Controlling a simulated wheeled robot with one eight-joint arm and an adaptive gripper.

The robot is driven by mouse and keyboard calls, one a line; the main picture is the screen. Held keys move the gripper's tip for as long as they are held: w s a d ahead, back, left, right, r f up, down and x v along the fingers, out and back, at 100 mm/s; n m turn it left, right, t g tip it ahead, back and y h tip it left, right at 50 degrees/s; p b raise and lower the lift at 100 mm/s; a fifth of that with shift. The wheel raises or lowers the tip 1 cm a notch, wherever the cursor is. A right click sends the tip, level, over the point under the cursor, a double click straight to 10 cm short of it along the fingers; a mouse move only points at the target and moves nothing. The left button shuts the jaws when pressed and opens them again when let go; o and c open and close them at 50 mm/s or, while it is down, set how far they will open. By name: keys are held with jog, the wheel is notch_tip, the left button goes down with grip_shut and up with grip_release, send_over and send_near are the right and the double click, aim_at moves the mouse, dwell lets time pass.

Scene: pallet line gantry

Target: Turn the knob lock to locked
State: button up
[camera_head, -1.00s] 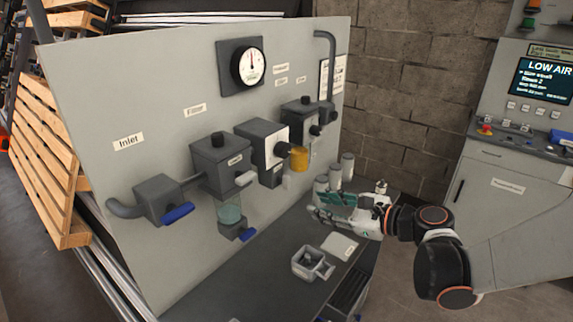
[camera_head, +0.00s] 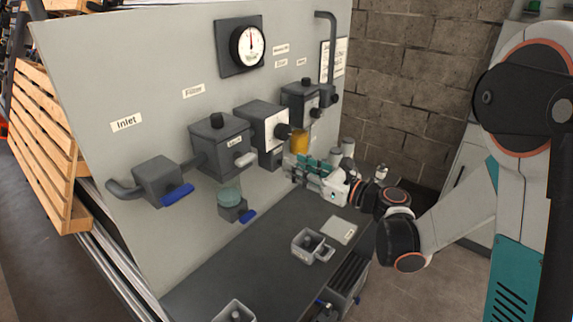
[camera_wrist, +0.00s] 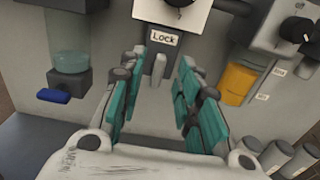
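The knob lock is a dark grey block with a white "Lock" label (camera_wrist: 165,38) and a light grey tab (camera_wrist: 158,66) hanging down from it. In the wrist view it sits below a black knob (camera_wrist: 180,2) on a white-faced box, which the head view also shows (camera_head: 282,131). My gripper (camera_wrist: 161,64) is open, with teal-padded fingers to the left and right of the tab. Whether the fingertips reach the tab's depth or touch it, I cannot tell. In the head view my gripper (camera_head: 292,166) is just below the white-faced box and hides most of the lock.
A filter box (camera_head: 220,145) with a clear bowl (camera_head: 230,194) is left of the lock. An orange bowl (camera_wrist: 238,82) and several grey cylinders (camera_wrist: 275,155) are to the right. A square grey cup (camera_head: 308,246) stands on the bench (camera_head: 235,270) below.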

jog(key=x, duration=0.5)
jog(key=shift+b, duration=0.3)
jog(key=shift+d, duration=0.1)
grip_shut()
